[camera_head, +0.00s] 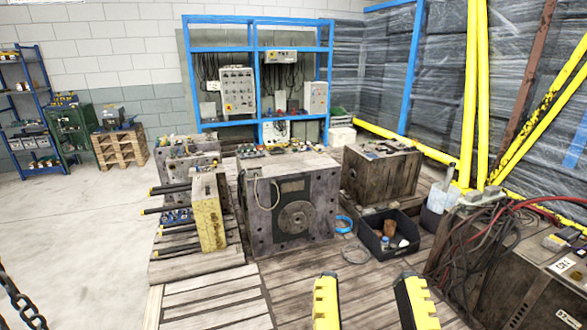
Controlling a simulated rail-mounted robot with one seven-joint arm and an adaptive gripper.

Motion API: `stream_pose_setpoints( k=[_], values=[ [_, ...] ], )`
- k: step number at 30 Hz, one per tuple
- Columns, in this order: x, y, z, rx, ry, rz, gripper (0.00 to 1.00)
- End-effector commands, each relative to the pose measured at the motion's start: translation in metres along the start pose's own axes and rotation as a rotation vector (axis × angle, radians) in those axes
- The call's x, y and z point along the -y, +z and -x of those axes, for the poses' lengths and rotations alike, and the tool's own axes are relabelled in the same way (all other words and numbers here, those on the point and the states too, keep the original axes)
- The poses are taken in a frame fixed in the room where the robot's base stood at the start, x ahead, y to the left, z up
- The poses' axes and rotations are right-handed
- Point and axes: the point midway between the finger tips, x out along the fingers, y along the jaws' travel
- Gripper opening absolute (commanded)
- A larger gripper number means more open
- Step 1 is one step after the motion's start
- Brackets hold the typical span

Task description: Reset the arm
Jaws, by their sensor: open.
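The two yellow and black fingers of my gripper (367,280) rise from the bottom edge, right of the middle. They stand well apart, with only wooden boards showing between them. My gripper is open and empty. It touches nothing that I can see. The rest of my arm is out of view below the frame.
Beyond the fingers stand a large steel mould block (292,215), a second block (382,172) and a black bin (389,235) with small items. Cables and red hoses (470,235) crowd the right. A blue rack (257,130) stands behind. The front boards are clear.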

Motion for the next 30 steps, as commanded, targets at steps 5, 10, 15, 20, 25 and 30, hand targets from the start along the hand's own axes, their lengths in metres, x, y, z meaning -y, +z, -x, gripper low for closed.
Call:
stream_pose_setpoints(
  k=[5,10,15,20,25,30],
  values=[
    [0.002,-0.083,-0.035,0.011,-0.002,0.012,0.57],
    [0.003,-0.15,-0.062,0.014,-0.002,0.011,0.57],
    [0.004,-0.22,-0.09,0.015,-0.002,0.009,0.57],
    [0.004,-0.285,-0.117,0.016,-0.002,0.007,0.57],
    [0.005,-0.337,-0.137,0.017,-0.002,0.005,0.57],
    [0.005,-0.349,-0.142,0.017,-0.002,0.004,0.57]
  ],
)
